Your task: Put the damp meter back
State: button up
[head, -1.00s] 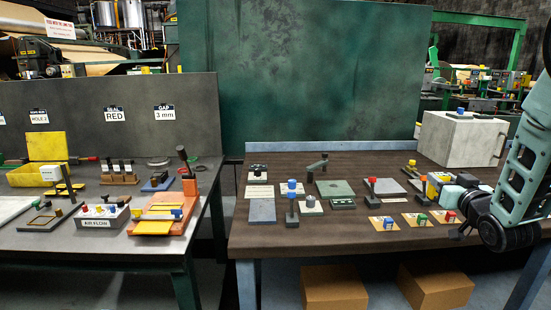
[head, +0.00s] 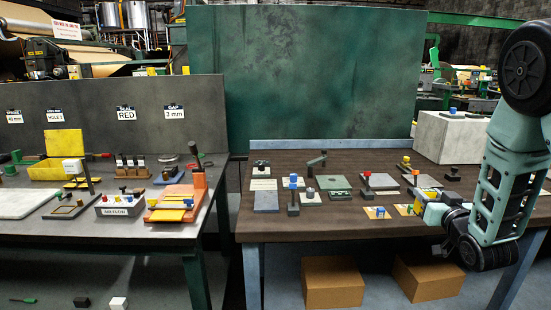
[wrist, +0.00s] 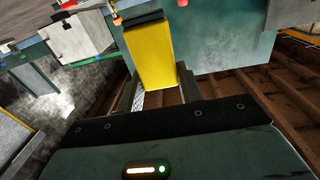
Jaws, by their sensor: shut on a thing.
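My gripper (head: 428,211) is low over the front right of the brown table (head: 330,228) in the head view. In the wrist view my gripper (wrist: 160,88) is shut on a yellow block with a dark end (wrist: 151,55), which looks like the damp meter. The block is gripped between the two fingers and stands out beyond them. In the head view it shows only as a small yellow patch, partly hidden by the gripper. I cannot tell from the head view whether it touches the table.
The brown table holds several small knobbed tools, plates and cards. A pale box (head: 453,137) stands at its back right. The grey table (head: 135,232) on the left carries a yellow bin (head: 46,170) and an orange fixture (head: 178,203). Cardboard boxes (head: 332,282) sit below. A gap separates the tables.

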jog(key=s+a+f+p, duration=0.1)
jog(key=s+a+f, duration=0.35)
jog(key=f, duration=0.45)
jog(key=s+a+f+p, duration=0.1)
jog(key=s+a+f, duration=0.35)
jog(key=f, duration=0.45)
jog(key=s+d+f, duration=0.1)
jog(key=s+f, duration=0.4)
jog(key=s, duration=0.4)
jog(key=shift+d+n, duration=0.4)
jog(key=shift+w+d, duration=0.1)
